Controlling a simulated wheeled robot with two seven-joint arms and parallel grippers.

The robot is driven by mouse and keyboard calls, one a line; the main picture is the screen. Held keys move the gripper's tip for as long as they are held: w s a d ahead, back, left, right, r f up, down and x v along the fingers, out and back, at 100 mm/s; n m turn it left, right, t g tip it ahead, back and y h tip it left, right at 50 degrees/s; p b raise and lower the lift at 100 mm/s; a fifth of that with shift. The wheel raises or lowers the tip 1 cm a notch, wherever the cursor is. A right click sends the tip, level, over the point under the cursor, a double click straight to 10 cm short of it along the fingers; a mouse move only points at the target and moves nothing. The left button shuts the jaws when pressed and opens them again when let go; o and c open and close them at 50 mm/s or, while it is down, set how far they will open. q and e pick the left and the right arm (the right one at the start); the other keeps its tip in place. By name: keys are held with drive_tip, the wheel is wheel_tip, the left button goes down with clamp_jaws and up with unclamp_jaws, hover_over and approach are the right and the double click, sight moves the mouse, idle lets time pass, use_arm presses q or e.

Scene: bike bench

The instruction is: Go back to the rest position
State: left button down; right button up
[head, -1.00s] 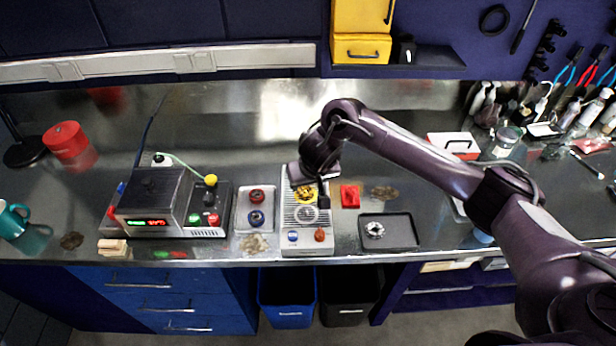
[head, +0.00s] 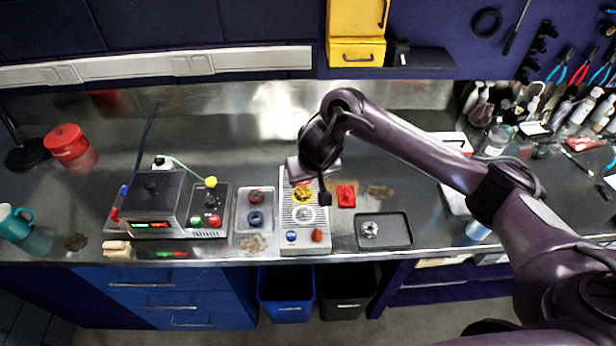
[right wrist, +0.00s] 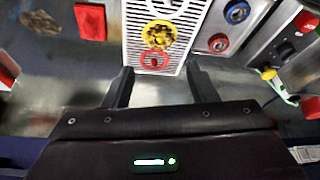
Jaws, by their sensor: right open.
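My right gripper (right wrist: 159,73) is open with nothing between its two dark fingers in the right wrist view. In the head view my right arm reaches in from the right, and its hand (head: 318,150) hangs over the back of the grey ribbed fixture (head: 292,228). The fingertips are hard to make out there. A yellow gear-like part (head: 303,194) sits on the fixture, also seen in the right wrist view (right wrist: 159,35), ahead of the fingers and apart from them. My left gripper is in neither view.
A tray with a red ring (head: 257,197) and a blue ring (head: 256,218) stands left of the fixture, beside a device with a red display (head: 150,225). A red block (head: 346,195) and a dark tray (head: 398,232) lie right. Bottles and tools crowd the far right.

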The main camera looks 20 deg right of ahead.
idle(0.3)
drive_tip(key=s+a+n+t+y, duration=0.1)
drive_tip(key=s+a+n+y, duration=0.1)
drive_tip(key=s+a, duration=0.35)
drive_tip(key=s+a+n+t+y, duration=0.1)
drive_tip(key=s+a+n, duration=0.1)
drive_tip(key=a, duration=0.6)
drive_tip(key=s+d+f+m+g+h, duration=0.2)
drive_tip(key=s+d+g+h, duration=0.1)
drive_tip(key=s+d, duration=1.3)
wheel_tip(320, 180, down, 37)
drive_tip(key=s+g+b, duration=0.1)
drive_tip(key=s+b, duration=0.1)
drive_tip(key=b, duration=0.6)
drive_tip(key=s+d+f+b, duration=0.1)
drive_tip(key=s+f+b, duration=0.2)
drive_tip(key=s+f, duration=0.7)
drive_tip(key=s+d+f+g+b, duration=0.1)
drive_tip(key=s+d+f+b, duration=0.1)
drive_tip(key=s+f, duration=0.7)
wheel_tip(320, 180, down, 5)
drive_tip(key=shift+s+f+n+g+b, duration=0.1)
drive_tip(key=shift+s+n+g+b, duration=0.25)
drive_tip(key=shift+b, duration=0.45)
